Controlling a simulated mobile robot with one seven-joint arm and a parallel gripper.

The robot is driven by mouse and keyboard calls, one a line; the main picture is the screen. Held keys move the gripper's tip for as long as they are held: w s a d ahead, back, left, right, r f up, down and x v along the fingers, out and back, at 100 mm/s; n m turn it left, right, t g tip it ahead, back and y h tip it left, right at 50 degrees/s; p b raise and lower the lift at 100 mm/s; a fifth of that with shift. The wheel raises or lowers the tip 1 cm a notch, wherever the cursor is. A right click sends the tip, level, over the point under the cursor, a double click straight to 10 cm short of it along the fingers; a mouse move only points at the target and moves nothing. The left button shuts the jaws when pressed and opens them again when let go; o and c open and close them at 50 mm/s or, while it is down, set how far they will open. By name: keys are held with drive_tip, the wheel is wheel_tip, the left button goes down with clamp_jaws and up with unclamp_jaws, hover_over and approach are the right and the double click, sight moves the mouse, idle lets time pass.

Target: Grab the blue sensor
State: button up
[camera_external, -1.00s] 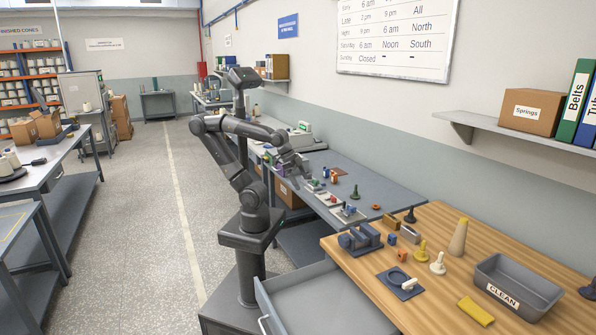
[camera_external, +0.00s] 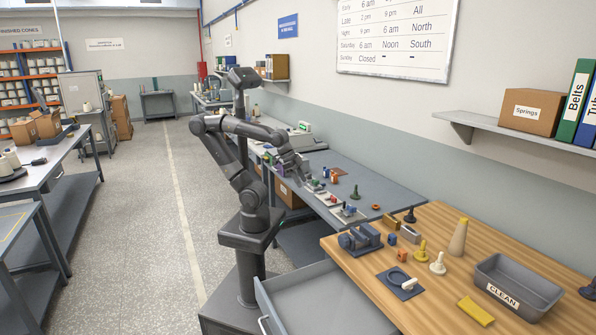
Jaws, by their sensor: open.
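My gripper (camera_external: 301,174) is over the grey bench, at the near edge by the row of small trays. It is open, but its fingers are small and dark, and I see nothing clearly between them. A small blue piece (camera_external: 326,173) stands on the grey bench just right of my gripper. Another small blue block (camera_external: 391,239) sits on the wooden table, beside the grey vise-like fixture. Both are too small to tell which one is the blue sensor.
Small trays (camera_external: 327,198) with coloured parts line the bench's near edge. A green-black spool (camera_external: 355,192) and an orange ring (camera_external: 376,206) lie farther right. The wooden table holds a fixture (camera_external: 360,238), pegs, a cone (camera_external: 458,238) and a grey CLEAN bin (camera_external: 518,287). An open drawer (camera_external: 325,300) juts out.

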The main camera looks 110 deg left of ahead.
wheel_tip(320, 180, up, 6)
drive_tip(key=w+d+n+g+h, duration=0.1)
drive_tip(key=w+d+n+h, duration=0.1)
drive_tip(key=w+n, duration=0.5)
drive_tip(key=w+d+n+h, duration=0.2)
drive_tip(key=w+n+h, duration=0.15)
drive_tip(key=w, duration=0.55)
drive_tip(key=w+a+f+n+t+h, duration=0.1)
drive_tip(key=w+a+n+h, duration=0.15)
drive_tip(key=w+n, duration=0.35)
drive_tip(key=w+a+n+t+h, duration=0.15)
drive_tip(key=w+a+n, duration=0.25)
drive_tip(key=w, duration=0.4)
drive_tip(key=w+a+f+n+t+h, duration=0.1)
drive_tip(key=w+a+n+t, duration=0.15)
drive_tip(key=w+n, duration=0.4)
drive_tip(key=m+g, duration=0.1)
approach(392, 235)
drive_tip(key=shift+w+a+r, duration=0.1)
drive_tip(key=shift+a+r, duration=0.2)
drive_tip(key=shift+a, duration=0.1)
drive_tip(key=shift+w+d+f, duration=0.1)
drive_tip(key=shift+d+f, duration=0.05)
drive_tip(key=shift+f, duration=0.05)
drive_tip(key=x, duration=0.5)
drive_tip(key=shift+d+f, duration=0.1)
drive_tip(key=x, duration=0.5)
drive_tip(key=shift+f, duration=0.35)
drive_tip(key=c, duration=1.1)
